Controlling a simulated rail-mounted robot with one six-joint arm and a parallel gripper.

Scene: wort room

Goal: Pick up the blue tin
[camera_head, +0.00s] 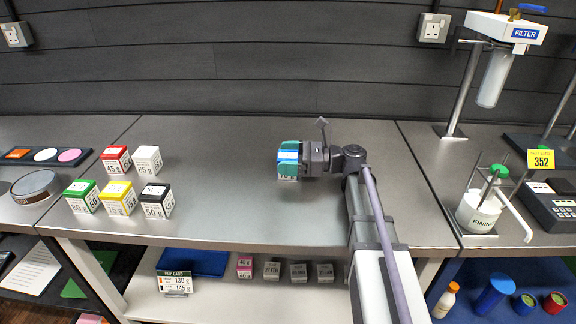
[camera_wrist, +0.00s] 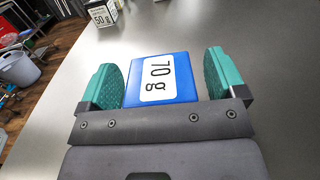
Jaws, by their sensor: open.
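The blue tin (camera_wrist: 188,68) stands on the steel worktop, with a white label reading 70 g on its top. In the wrist view it lies between the two green finger pads of my gripper (camera_wrist: 165,82). The jaws are open, with a gap on each side of the tin. In the head view my gripper (camera_head: 289,157) is at the blue tin (camera_head: 287,156), and a green finger covers part of it. The tin's lower sides are mostly hidden in the wrist view.
To the left stand several other tins: red (camera_head: 116,160), white (camera_head: 147,160), green (camera_head: 82,196), yellow (camera_head: 116,198) and black (camera_head: 154,200). The filter (camera_head: 495,78) and a white fining tub (camera_head: 478,212) stand on the right. The worktop (camera_head: 225,185) between is clear.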

